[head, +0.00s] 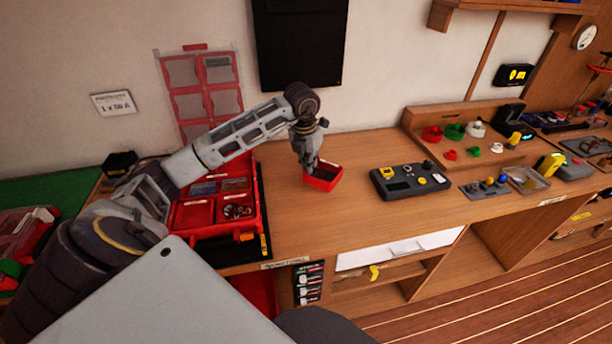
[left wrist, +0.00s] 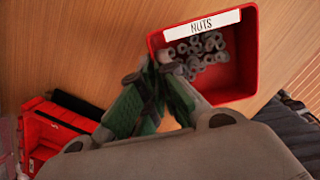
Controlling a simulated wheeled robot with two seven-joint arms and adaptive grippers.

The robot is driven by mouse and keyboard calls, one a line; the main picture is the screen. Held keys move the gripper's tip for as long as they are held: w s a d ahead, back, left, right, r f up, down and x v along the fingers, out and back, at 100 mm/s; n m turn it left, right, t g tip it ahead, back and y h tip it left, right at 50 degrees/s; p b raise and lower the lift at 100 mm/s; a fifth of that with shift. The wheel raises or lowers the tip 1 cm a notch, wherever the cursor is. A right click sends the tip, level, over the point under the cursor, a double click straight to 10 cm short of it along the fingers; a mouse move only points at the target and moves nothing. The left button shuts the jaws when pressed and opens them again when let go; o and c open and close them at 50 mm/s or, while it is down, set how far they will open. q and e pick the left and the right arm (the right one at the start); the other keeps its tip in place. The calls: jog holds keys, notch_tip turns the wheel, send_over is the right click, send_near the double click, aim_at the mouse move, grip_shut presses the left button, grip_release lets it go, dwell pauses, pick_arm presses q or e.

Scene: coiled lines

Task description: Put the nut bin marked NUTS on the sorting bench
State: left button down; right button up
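The nut bin (head: 325,184) is a small red open box over the wooden sorting bench (head: 310,222), near its left part. In the left wrist view, the bin (left wrist: 236,92) shows a white label reading NUTS and several grey nuts inside. My left gripper (head: 310,166) is at the bin's left rim. In the left wrist view its green-padded fingers (left wrist: 153,68) come together at the bin's near side wall, one on each side, shut on it. I cannot tell whether the bin's underside touches the bench. My right gripper is not in view.
An open red case (head: 258,215) with compartments stands left of the bin. A dark device (head: 410,182) with yellow parts lies to the right. A wooden tray (head: 465,130) with coloured cups is farther right. Bare bench top surrounds the bin.

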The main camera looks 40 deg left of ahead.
pick_arm(q)
jog(key=shift+f, duration=1.2)
